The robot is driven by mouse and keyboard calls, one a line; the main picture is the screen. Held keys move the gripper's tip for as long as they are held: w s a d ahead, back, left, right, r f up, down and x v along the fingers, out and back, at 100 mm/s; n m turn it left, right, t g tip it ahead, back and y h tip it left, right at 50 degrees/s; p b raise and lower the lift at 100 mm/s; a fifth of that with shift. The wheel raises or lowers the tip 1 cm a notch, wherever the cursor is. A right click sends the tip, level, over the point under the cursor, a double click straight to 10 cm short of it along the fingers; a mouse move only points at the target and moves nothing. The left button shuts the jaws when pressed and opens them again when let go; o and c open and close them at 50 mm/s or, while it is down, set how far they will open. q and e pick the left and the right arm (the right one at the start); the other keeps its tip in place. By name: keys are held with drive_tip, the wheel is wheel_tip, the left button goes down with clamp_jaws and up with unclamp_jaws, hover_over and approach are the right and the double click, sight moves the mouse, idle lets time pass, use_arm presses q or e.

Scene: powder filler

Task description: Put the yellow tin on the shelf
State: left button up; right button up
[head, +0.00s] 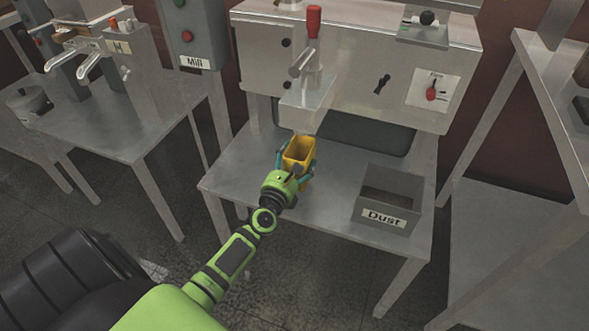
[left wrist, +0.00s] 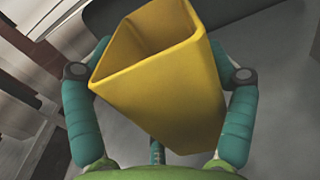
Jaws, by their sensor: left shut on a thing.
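The yellow tin (head: 300,150) is an open-topped box, and I see no contents in it. It is just above or on the metal table, below the nozzle of the filler machine; I cannot tell if it touches the table. My left gripper (head: 294,168) is shut on the tin, with a teal finger on each side. In the left wrist view the tin (left wrist: 165,85) fills the middle, between the fingers of the left gripper (left wrist: 160,105), its open top facing away and up. A shelf unit (head: 545,150) stands at the right. My right gripper is not in view.
A grey box labelled Dust (head: 388,198) stands on the table (head: 330,205) to the right of the tin. The filler machine (head: 360,65) with a red-handled lever (head: 313,25) rises behind. Another table (head: 130,125) with a machine is at the left.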

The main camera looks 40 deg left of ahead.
sight(301, 157)
use_arm(q)
drive_tip(key=shift+f+b, duration=1.05)
drive_tip(key=shift+f, duration=0.7)
drive_tip(key=shift+f, duration=0.2)
drive_tip(key=o, duration=1)
drive_tip(key=shift+o, duration=0.2)
drive_tip(key=shift+r, duration=0.1)
